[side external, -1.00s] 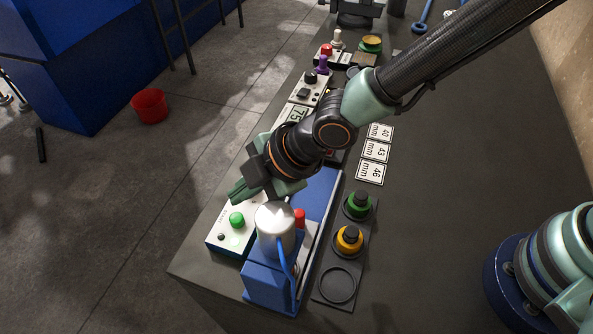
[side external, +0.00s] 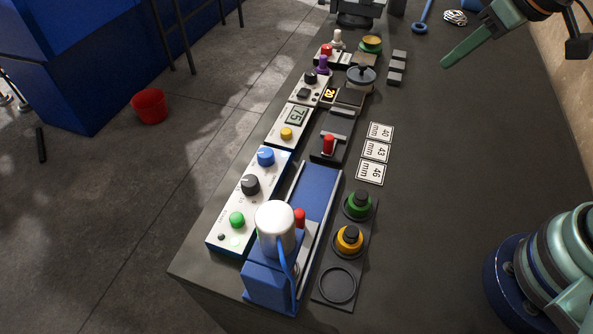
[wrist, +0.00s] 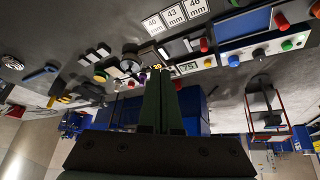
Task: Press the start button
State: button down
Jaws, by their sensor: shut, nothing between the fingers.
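The green button (side external: 236,219) sits on the white control panel (side external: 212,238) at the front left of the bench, below a dark knob (side external: 250,184) and a blue knob (side external: 265,156). It also shows in the wrist view (wrist: 287,45), at the right. A pale green spot shows on the panel below it. My gripper (side external: 446,65) is at the upper right, raised and far from the panel. Its green fingers are shut and empty; they also show in the wrist view (wrist: 160,76).
The blue press (side external: 270,284) with a white cylinder stands right of the panel. Green and yellow knobbed pieces (side external: 349,238) rest in a dark holder. Plates marked in mm (side external: 376,151) lie mid-bench. The bench right of them is clear.

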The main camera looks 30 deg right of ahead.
jog(key=s+d+m, duration=0.2)
jog(key=d, duration=0.1)
jog(key=shift+s+r+h, duration=0.15)
jog(key=shift+s+h, duration=0.15)
jog(key=shift+s, duration=0.05)
jog(key=shift+w, duration=0.1)
jog(key=w+a+r+n+g, duration=0.1)
jog(key=w+a, duration=0.2)
jog(key=a, duration=0.3)
jog(key=w+a+r+n+g+y, duration=0.1)
jog(key=w+a+n, duration=0.15)
jog(key=a, duration=0.35)
jog(key=w+a+r+n+g, duration=0.1)
jog(key=w+a, duration=0.2)
jog(key=a, duration=0.3)
jog(key=s+a+f+n+g, duration=0.1)
jog(key=a+f, duration=0.2)
jog(key=a, duration=0.4)
jog(key=s+a+f+n+g, duration=0.1)
jog(key=a+f+n, duration=0.1)
jog(key=a, duration=0.6)
jog(key=s+a+f+n+h, duration=0.1)
jog(key=a+f, duration=0.3)
jog(key=a, duration=0.3)
jog(key=shift+s+a+f+g, duration=0.15)
jog(key=shift+s+a+g, duration=0.1)
jog(key=shift+s+g, duration=0.15)
jog(key=shift+f, duration=0.1)
